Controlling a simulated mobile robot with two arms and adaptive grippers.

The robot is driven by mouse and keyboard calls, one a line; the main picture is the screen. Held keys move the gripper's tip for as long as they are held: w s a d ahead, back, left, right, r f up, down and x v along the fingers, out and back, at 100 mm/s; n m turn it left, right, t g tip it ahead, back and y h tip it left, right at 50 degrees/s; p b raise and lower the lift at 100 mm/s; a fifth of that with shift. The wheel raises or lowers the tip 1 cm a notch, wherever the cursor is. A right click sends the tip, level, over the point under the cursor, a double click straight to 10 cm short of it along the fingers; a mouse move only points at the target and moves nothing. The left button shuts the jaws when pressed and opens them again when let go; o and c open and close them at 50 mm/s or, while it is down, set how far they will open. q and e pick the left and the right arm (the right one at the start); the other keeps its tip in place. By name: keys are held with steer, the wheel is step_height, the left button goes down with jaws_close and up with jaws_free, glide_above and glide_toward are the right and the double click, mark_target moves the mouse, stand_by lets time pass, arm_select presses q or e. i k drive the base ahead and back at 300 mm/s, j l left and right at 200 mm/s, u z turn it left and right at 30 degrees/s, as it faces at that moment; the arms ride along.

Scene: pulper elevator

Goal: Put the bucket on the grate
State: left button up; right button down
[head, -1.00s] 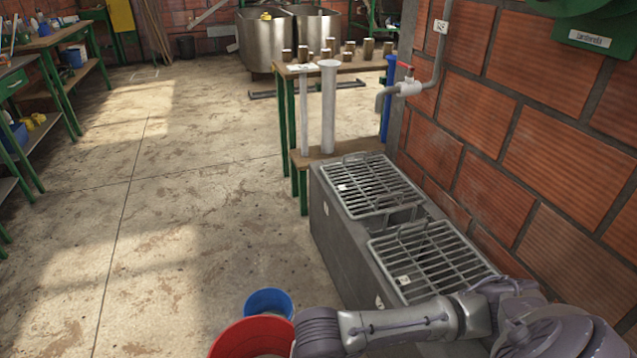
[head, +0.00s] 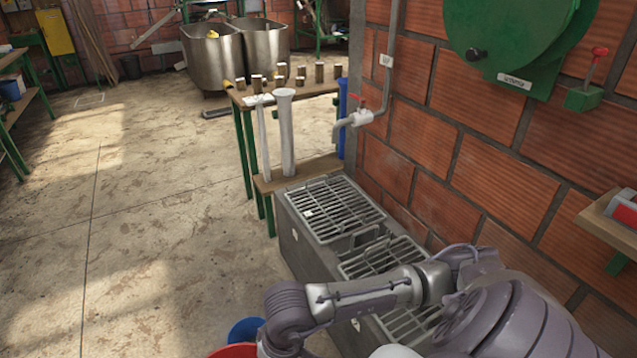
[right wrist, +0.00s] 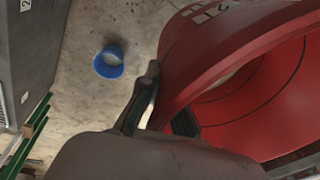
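The red bucket (head: 234,351) shows only as a sliver at the bottom edge of the head view, under my right arm. In the right wrist view the red bucket (right wrist: 245,95) is large and close, and its wall passes between the fingers of my right gripper (right wrist: 165,112), which look closed on it. Two metal grates lie on the grey trough: a far grate (head: 333,207) and a near grate (head: 375,258), partly covered by my right arm. My right gripper is out of the head view, left of the near grate. My left gripper is not in view.
A blue bucket (head: 246,329) stands on the floor beside the trough (head: 290,235); it also shows in the right wrist view (right wrist: 109,62). A tap (head: 360,118) juts from the brick wall. A wooden bench (head: 296,173) stands behind the trough. Floor at left is clear.

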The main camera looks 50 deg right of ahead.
mark_target(333, 205)
steer(key=i+j+u, duration=0.2)
steer(key=i, duration=0.25)
steer(key=i+j+u, duration=0.2)
steer(key=i+j, duration=0.15)
steer(key=i, duration=0.15)
steer(key=i+j+u, duration=0.2)
steer(key=i, duration=0.3)
steer(key=i+l+z, duration=0.15)
steer(key=i+z, duration=0.25)
steer(key=i, duration=0.2)
steer(key=i+z, duration=0.4)
steer(key=i, duration=0.15)
steer(key=i+j+z, duration=0.25)
steer(key=i+z, duration=0.15)
steer(key=i, duration=0.2)
steer(key=i+l+z, duration=0.15)
steer(key=i+z, duration=0.15)
steer(key=z, duration=0.2)
steer(key=i+z, duration=0.35)
steer(key=z, duration=0.15)
steer(key=i+j+z, duration=0.1)
steer(key=i+z, duration=0.35)
steer(key=i+j+z, duration=0.2)
steer(key=z, duration=0.3)
